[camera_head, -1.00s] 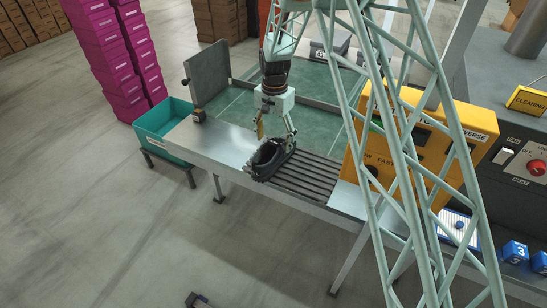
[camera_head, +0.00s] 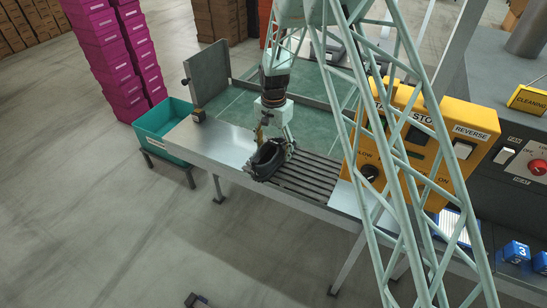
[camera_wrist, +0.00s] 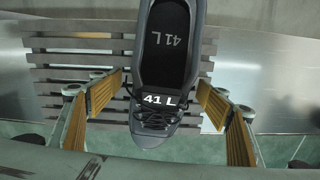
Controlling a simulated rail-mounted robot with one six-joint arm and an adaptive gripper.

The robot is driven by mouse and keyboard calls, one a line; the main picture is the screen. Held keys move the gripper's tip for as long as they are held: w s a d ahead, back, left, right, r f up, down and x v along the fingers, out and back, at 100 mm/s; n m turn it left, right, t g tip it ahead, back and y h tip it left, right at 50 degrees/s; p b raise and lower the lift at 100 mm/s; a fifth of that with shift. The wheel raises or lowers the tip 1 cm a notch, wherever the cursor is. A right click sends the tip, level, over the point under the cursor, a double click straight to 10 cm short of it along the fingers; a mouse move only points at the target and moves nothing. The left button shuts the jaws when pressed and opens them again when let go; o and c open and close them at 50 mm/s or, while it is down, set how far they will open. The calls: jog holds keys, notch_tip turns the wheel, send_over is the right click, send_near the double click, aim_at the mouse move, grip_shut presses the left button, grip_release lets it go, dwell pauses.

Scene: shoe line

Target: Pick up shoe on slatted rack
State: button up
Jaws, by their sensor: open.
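A black shoe (camera_head: 267,160) sits at the left end of the slatted rack (camera_head: 308,178). In the wrist view the shoe (camera_wrist: 164,112) is dark grey, marked "41 L" on its tongue and insole, with laces toward my gripper and the heel end cut off by the top edge. My gripper (camera_wrist: 160,96) is open, with one ribbed tan finger pad on each side of the shoe and a gap visible on both sides. In the head view my gripper (camera_head: 272,138) points down just above and around the shoe. Part of the far finger is hard to make out.
A teal bin (camera_head: 162,128) stands left of the metal bench (camera_head: 215,140). A yellow control box (camera_head: 425,140) stands right of the rack. Grey slats (camera_wrist: 75,58) and bare sheet metal surround the shoe. An upright grey panel (camera_head: 208,72) stands behind the bench's left part.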

aim_at(274, 142)
jog(key=shift+c, duration=0.2)
jog(key=c, duration=1.1)
jog(key=shift+r, duration=0.2)
jog(key=shift+w+r, duration=0.1)
jog(key=shift+r, duration=1.6)
jog(key=s+d, duration=0.3)
jog(key=s, duration=0.1)
jog(key=s+d+r, duration=0.1)
jog(key=s+d, duration=0.2)
jog(key=s, duration=0.1)
jog(key=s+d, duration=0.3)
jog(key=s, duration=0.2)
jog(key=shift+d+r+p, duration=0.15)
jog(key=shift+d+p, duration=0.15)
